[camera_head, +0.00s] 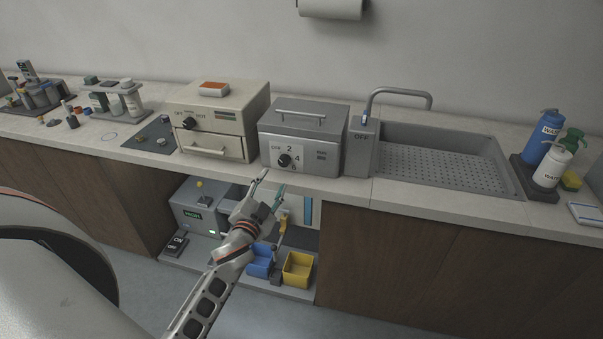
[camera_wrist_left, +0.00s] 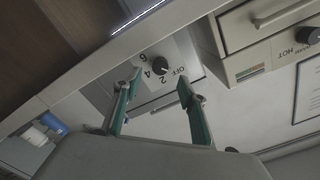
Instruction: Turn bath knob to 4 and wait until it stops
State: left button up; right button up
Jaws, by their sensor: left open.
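The bath is a grey metal box (camera_head: 303,135) with a lidded top and handle, on the counter between the cream oven-like unit and the sink. My left gripper (camera_head: 271,184) is open and empty, below and in front of the bath, apart from the knob. Its two green-lined fingers frame the dial in the wrist view (camera_wrist_left: 160,84). My right gripper is out of view.
The cream unit (camera_head: 219,117) with its own knob stands left of the bath. A grey tap base marked OFF (camera_head: 360,148) and a sink (camera_head: 450,165) are to the right. Below the counter are a grey device (camera_head: 200,208) and blue and yellow bins (camera_head: 298,270).

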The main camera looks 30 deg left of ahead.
aim_at(283, 163)
pick_arm(q)
jog(key=x, duration=0.8)
jog(key=shift+w+d+r, duration=0.1)
jog(key=shift+w+r, duration=0.1)
jog(key=shift+r, duration=0.15)
jog(key=c, duration=1.1)
